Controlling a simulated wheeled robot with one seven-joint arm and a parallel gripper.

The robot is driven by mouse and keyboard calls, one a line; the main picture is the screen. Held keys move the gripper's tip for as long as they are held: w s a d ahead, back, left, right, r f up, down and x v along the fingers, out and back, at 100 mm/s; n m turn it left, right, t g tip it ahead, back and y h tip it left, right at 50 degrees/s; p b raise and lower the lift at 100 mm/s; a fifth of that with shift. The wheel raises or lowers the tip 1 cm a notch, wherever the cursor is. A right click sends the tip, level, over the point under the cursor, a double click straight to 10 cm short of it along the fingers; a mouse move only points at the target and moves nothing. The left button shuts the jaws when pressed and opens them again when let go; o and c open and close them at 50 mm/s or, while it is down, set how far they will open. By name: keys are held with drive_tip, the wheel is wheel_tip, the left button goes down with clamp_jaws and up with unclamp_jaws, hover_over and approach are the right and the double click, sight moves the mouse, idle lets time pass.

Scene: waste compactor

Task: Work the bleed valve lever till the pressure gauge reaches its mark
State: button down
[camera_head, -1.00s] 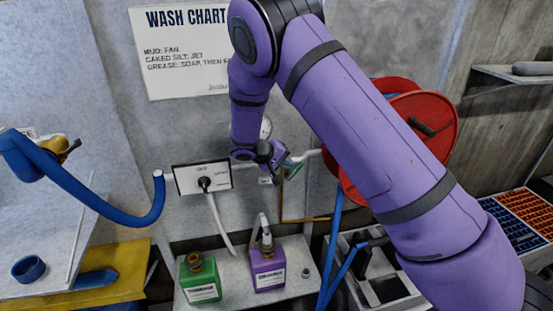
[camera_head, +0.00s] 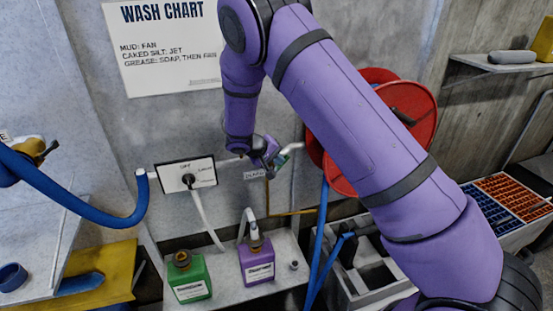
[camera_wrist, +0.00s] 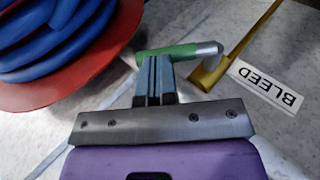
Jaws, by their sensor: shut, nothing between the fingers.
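In the wrist view my gripper (camera_wrist: 156,72) is shut with nothing between its fingers. Its tips overlap a green lever (camera_wrist: 172,51) with a silver end; I cannot tell whether they touch it. A white BLEED label (camera_wrist: 266,87) is to the right, by a brass pipe (camera_wrist: 228,55). In the head view my gripper (camera_head: 278,157) is at the wall, right of a white switch panel (camera_head: 175,181), with a bit of green beside its tips. The label (camera_head: 255,174) shows below it. The pressure gauge is not visible; my arm covers part of the wall there.
A red hose reel (camera_head: 412,100) with blue hose is close to the right of my gripper. Green (camera_head: 188,279) and purple (camera_head: 256,263) bottles stand on a shelf below. A grey pipe runs along the wall, and a wash chart (camera_head: 150,50) hangs above.

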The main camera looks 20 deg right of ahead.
sight(286, 158)
drive_tip(key=d+y, duration=0.2)
drive_tip(key=y, duration=0.1)
drive_tip(key=shift+f, duration=0.25)
drive_tip(key=shift+d+f+m+y, duration=0.35)
drive_tip(key=shift+d+y, duration=0.2)
drive_tip(key=shift+y, duration=0.55)
drive_tip(key=y, duration=0.1)
drive_tip(key=d+f+y, duration=0.1)
drive_tip(key=shift+f+y, duration=0.25)
drive_tip(key=shift+y, duration=0.15)
drive_tip(key=shift+d+f, duration=0.15)
drive_tip(key=shift+f, duration=0.1)
